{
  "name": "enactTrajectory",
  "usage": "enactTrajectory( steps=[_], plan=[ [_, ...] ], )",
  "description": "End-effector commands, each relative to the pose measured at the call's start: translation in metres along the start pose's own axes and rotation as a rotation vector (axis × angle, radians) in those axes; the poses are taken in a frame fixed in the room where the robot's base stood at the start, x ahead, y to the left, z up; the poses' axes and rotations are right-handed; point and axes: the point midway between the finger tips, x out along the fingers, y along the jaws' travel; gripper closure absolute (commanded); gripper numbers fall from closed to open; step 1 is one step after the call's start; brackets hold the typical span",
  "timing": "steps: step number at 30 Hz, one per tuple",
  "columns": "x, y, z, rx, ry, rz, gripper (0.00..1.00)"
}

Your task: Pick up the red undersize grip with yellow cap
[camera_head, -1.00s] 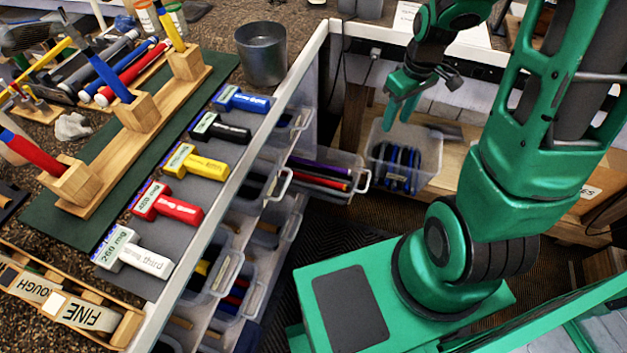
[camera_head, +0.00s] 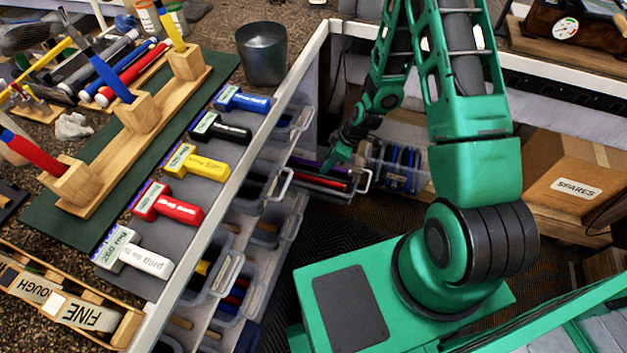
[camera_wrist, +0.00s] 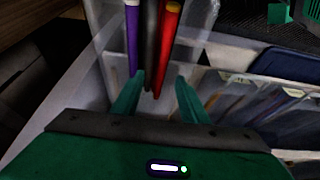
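A red grip (camera_wrist: 168,45) with a yellow-orange cap end lies in an open clear drawer (camera_wrist: 105,70) in the wrist view. A dark grip (camera_wrist: 152,45) lies beside it, and a purple grip (camera_wrist: 133,40) with a white end lies to the left. My gripper (camera_wrist: 160,97) is open and empty, its two fingers spread on either side of the near ends of the grips. In the head view, my gripper (camera_head: 334,160) hangs over the same drawer, where the red grip (camera_head: 318,181) shows below it. Whether the fingers touch anything cannot be told.
A clear bin with blue-and-black grips (camera_head: 398,166) stands just right of the drawer. Other pulled-out drawers (camera_head: 222,277) line the bench front. A metal bucket (camera_head: 262,55) stands on the bench. A box marked SPARES (camera_head: 575,188) is at the right.

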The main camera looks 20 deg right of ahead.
Motion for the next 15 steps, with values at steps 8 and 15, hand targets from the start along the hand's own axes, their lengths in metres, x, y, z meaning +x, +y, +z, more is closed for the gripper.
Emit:
enactTrajectory(
  steps=[8,15],
  plan=[
    [0.038,-0.002,0.001,0.001,-0.001,-0.003,0.6],
    [0.053,-0.002,0.001,0.001,-0.001,-0.001,0.6]
  ],
)
